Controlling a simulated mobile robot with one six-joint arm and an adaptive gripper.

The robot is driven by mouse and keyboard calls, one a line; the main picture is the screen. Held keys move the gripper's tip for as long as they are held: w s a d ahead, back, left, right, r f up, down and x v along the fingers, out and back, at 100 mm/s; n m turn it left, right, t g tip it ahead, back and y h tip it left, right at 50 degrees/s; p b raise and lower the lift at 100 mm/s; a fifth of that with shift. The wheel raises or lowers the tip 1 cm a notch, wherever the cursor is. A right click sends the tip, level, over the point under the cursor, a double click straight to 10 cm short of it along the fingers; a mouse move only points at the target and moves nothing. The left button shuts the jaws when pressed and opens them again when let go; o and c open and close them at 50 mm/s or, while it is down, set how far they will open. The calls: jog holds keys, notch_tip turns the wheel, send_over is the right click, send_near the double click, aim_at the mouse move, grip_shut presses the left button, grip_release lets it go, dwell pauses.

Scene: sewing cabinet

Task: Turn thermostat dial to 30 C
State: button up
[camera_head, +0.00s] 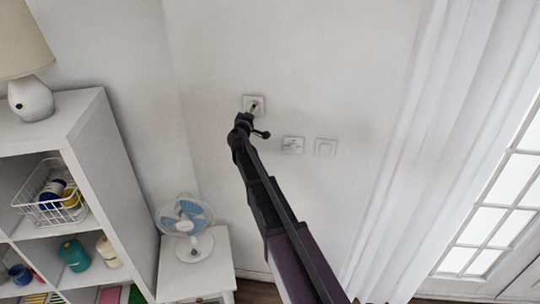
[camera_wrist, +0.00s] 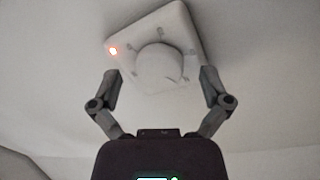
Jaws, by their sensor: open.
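The thermostat (camera_wrist: 183,28) is a white square plate on the wall, with a round white dial (camera_wrist: 159,66) and a lit red light at its left corner. Marks stand around the dial, but I cannot read them. In the head view the thermostat (camera_head: 258,99) is partly hidden behind my arm. My gripper (camera_wrist: 158,80) is open, with one finger on each side of the dial's lower part. The wrist view does not show clearly whether the fingertips touch it. In the head view my gripper (camera_head: 253,108) is at the plate and its fingers are hard to make out.
Two more wall plates (camera_head: 293,145) (camera_head: 326,147) are right of my gripper. A fan (camera_head: 188,222) stands on a small white table (camera_head: 222,262) below left. A white shelf (camera_head: 115,150) with a lamp (camera_head: 30,98) is at left. A white curtain (camera_head: 425,150) hangs at right.

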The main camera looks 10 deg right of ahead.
jog(key=s+a+n+y+p, duration=0.25)
jog(key=s+n, duration=1.15)
jog(key=n, duration=1.2)
jog(key=s+d+f+m+g+b, duration=0.2)
jog(key=s+d+f+m+b, duration=0.1)
jog(key=f+m, duration=0.3)
jog(key=s+d+f+m+g+h+b, duration=0.1)
jog(key=s+d+f+m+g+b, duration=0.2)
jog(key=f+m, duration=0.3)
jog(key=s+d+f+m+g+h+b, duration=0.1)
jog(key=s+d+f+m+g+b, duration=0.2)
jog(key=s+f+m+b, duration=0.2)
jog(key=shift+f+m, duration=0.8)
jog(key=shift+f, duration=0.8)
dwell(0.8)
dwell(0.5)
